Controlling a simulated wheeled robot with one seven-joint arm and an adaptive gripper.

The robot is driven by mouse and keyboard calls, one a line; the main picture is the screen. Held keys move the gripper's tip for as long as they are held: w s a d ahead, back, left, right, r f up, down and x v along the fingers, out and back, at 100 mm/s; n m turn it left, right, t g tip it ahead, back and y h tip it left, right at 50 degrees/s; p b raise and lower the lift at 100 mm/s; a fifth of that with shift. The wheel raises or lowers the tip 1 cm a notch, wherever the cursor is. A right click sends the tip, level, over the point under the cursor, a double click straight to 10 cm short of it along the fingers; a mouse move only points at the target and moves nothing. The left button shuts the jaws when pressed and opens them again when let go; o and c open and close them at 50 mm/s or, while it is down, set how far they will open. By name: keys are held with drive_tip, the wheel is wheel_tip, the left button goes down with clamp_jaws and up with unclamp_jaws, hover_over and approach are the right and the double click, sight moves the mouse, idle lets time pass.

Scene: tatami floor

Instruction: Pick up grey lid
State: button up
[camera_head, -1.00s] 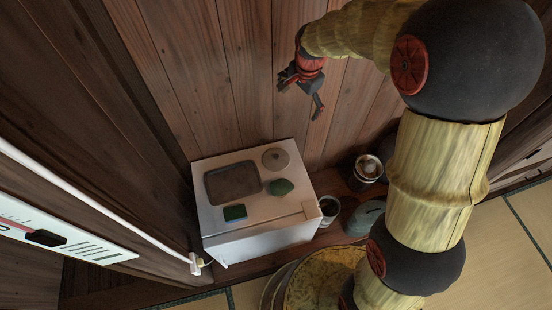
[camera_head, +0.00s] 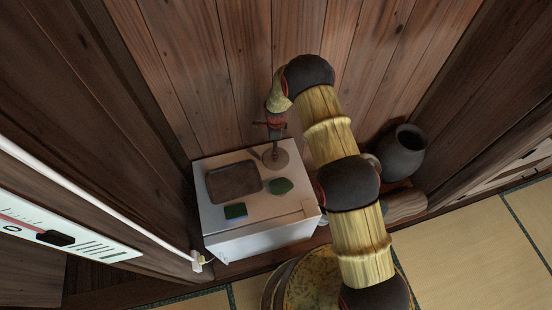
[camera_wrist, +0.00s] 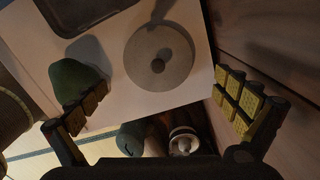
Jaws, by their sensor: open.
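The grey lid (camera_head: 281,160) is a round flat disc with a small dark knob. It lies on the back right of the white cabinet's top. In the wrist view the lid (camera_wrist: 145,68) shows whole, with its knob near the middle. My gripper (camera_head: 275,150) is just above the lid, pointing down, and partly covers it in the head view. In the wrist view my gripper (camera_wrist: 165,115) has its two fingers spread wide, with nothing between them; the lid appears beyond the fingertips.
The wooden wall (camera_head: 200,80) rises close behind. A dark pot (camera_head: 402,153) stands at right.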

drive_tip(key=f+b, duration=0.1)
drive_tip(key=f, duration=0.3)
drive_tip(key=f+b, duration=0.1)
drive_tip(key=f, duration=0.3)
drive_tip(key=shift+s+d, duration=0.15)
drive_tip(key=shift+s, duration=0.05)
drive_tip(key=c, duration=0.3)
